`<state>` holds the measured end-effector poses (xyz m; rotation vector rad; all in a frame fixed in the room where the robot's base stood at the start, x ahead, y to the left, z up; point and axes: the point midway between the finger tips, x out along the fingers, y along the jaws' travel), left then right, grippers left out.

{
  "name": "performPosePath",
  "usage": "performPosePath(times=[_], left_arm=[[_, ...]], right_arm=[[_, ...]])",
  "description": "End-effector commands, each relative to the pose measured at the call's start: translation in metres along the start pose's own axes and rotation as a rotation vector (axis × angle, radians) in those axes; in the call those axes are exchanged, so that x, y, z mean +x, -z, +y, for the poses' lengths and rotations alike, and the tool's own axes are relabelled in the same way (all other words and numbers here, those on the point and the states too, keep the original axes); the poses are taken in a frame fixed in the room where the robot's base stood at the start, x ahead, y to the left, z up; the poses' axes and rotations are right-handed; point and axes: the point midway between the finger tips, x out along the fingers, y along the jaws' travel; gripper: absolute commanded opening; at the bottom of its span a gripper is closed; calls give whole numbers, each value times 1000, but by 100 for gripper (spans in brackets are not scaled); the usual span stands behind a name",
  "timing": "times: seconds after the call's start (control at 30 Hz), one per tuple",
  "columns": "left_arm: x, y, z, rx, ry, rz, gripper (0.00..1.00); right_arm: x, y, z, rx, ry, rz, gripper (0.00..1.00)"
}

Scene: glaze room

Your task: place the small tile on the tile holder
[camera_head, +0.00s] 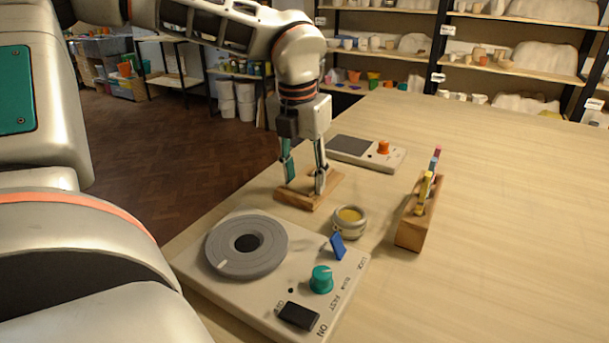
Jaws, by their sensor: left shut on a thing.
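My left gripper (306,186) points down, with its fingertips low over a flat wooden block (325,193), which looks like the tile holder. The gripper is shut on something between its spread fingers. That thing is hard to make out at this size; it may be the small tile. I cannot tell whether it touches the block. My right gripper is not in view.
A wheel device (200,262) with a grey disc, blue lever and teal knob stands in front. A small jar (349,222) sits right of the block. A wooden rack (411,232) with coloured pieces is further right; a flat device (350,150) lies behind. The table's right side is clear.

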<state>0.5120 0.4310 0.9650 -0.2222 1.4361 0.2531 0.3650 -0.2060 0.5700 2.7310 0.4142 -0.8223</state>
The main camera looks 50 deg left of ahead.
Motion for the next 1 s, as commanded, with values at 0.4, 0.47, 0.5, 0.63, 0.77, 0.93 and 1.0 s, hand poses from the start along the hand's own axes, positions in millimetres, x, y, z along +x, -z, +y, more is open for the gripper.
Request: performPosePath(times=[0.4,0.47,0.5,0.63,0.77,0.93,1.0], left_arm=[[2,0,0,0,0,0,56],[1,0,0,0,0,0,56],[0,0,0,0,0,0,56],[-11,-1,0,-2,-1,-4,56],[-35,-1,0,-2,-1,-7,56],[-71,-1,0,-2,0,-7,56],[-85,-1,0,-2,-1,-8,56]], right_arm=[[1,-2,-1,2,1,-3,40],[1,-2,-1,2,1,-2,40],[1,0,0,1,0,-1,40],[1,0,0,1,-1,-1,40],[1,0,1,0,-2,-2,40],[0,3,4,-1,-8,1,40],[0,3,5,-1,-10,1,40]])
